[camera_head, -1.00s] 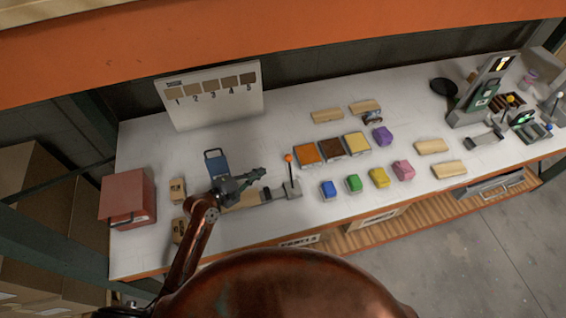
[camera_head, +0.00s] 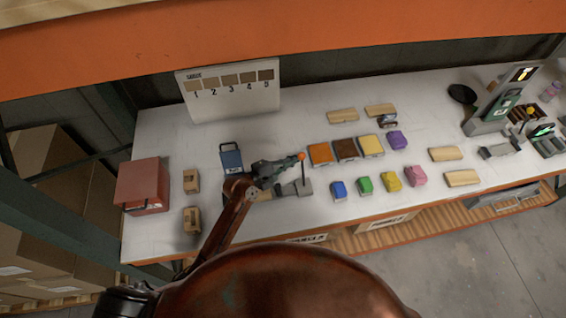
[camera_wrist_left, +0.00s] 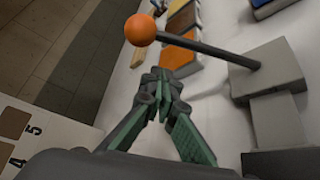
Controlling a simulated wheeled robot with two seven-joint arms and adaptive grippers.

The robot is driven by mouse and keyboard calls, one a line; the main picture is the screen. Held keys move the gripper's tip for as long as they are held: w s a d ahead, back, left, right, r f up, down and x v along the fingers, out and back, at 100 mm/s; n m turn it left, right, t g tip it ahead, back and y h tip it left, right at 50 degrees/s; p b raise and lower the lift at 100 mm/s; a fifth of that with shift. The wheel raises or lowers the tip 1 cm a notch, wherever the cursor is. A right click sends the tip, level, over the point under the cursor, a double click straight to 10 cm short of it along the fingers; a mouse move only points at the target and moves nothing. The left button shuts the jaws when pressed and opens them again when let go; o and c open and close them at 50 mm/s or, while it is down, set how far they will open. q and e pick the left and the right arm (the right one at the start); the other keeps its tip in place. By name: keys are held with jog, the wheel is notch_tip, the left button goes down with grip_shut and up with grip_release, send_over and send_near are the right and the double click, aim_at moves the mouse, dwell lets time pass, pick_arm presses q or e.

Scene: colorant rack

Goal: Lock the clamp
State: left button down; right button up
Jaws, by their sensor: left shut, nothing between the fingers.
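The clamp (camera_head: 306,187) is a grey block on the white table with an upright dark lever ending in an orange ball knob (camera_head: 301,156). In the left wrist view the orange knob (camera_wrist_left: 140,30) and the clamp's grey body (camera_wrist_left: 266,72) show clearly, with the lever between them. My left gripper (camera_head: 295,163) is shut and empty beside the lever, just left of the knob. In the wrist view its fingertips (camera_wrist_left: 160,78) lie below the knob and lever; whether they touch cannot be told. My right gripper is not in view.
A blue container (camera_head: 231,158) stands behind my left arm. Orange, brown and yellow trays (camera_head: 346,149) and several coloured blocks (camera_head: 364,184) lie right of the clamp. A red box (camera_head: 143,186) stands at the left end. A numbered sample board (camera_head: 232,103) stands at the back.

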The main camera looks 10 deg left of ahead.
aim_at(303, 169)
pick_arm(q)
jog(key=s, duration=0.1)
jog(key=s+d+r+p, duration=0.1)
jog(key=shift+s+d+r, duration=0.1)
jog(key=shift+s+r, duration=0.2)
